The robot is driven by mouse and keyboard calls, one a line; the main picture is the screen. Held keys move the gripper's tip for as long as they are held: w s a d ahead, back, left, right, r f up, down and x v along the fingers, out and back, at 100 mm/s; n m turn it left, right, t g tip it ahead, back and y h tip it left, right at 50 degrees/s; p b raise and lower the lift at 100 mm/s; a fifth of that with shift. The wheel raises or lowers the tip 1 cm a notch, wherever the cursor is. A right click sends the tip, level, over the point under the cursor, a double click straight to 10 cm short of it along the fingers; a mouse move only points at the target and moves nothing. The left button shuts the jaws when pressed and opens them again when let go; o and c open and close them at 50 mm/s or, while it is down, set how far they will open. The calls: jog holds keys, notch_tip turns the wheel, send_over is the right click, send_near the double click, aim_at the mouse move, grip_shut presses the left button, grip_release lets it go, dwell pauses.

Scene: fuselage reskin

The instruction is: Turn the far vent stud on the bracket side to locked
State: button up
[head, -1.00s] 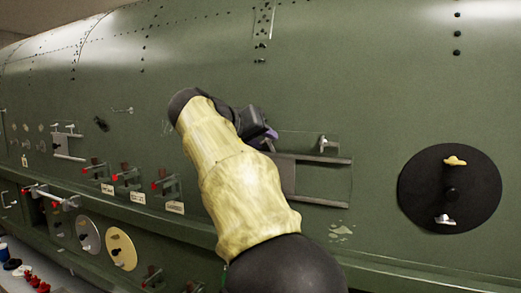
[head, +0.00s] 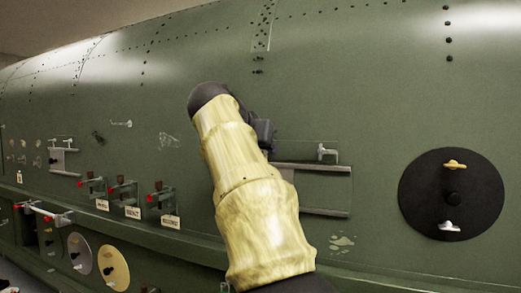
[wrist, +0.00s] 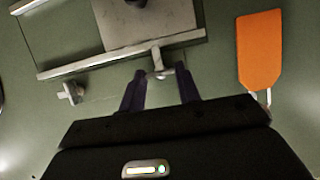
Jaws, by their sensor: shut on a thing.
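My gripper (wrist: 160,72) shows in the wrist view with its dark purple fingers on either side of a small metal vent stud (wrist: 157,61), shut on it. The stud sits at the edge of a rail on the vent panel. A second stud (wrist: 70,92) stands to the left, apart from my fingers. In the head view a light metal stud (head: 327,152) shows above the railed panel (head: 320,190). My arm hides the held stud and most of my gripper there. The held stud's exact turn angle is hard to read.
An orange tag (wrist: 259,48) hangs right of my fingers in the wrist view. A black round plate (head: 425,195) with a yellow and a white handle is at right. Red-tipped levers (head: 124,190) with labels stick out at lower left.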

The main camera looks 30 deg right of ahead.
jog(key=o, duration=0.7)
jog(key=shift+a, duration=0.15)
jog(key=v, duration=1.7)
jog(key=shift+r, duration=0.15)
jog(key=shift+s, duration=0.1)
